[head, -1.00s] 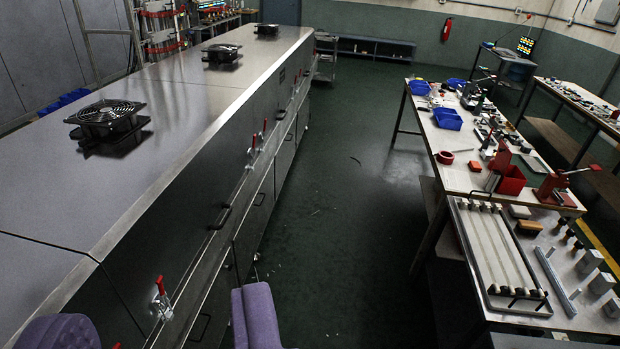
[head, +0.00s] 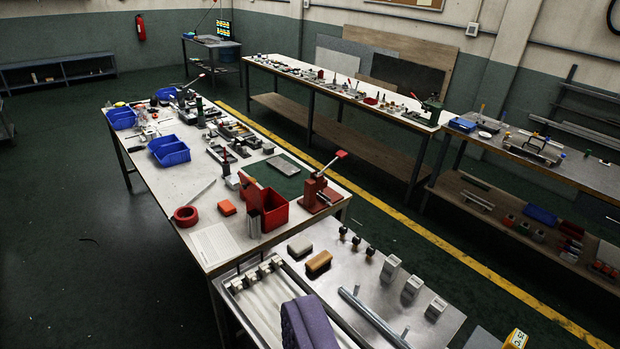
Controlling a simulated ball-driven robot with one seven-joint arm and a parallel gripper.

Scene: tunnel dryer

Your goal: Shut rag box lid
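A red box (head: 276,212), likely the rag box, stands on the white-topped bench in the middle of the head view. Its red lid (head: 252,191) appears raised, standing up along the left side of the box. The inside of the box looks dark, and I cannot make out its contents. One purple finger of my gripper (head: 308,322) shows at the bottom edge, in front of the nearer metal-topped bench and well short of the box. The other finger is not in view, so the opening cannot be judged.
A red lever press (head: 318,192) stands just right of the box. A roller tray (head: 270,310) is nearer. Open floor (head: 90,270) lies left of the bench.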

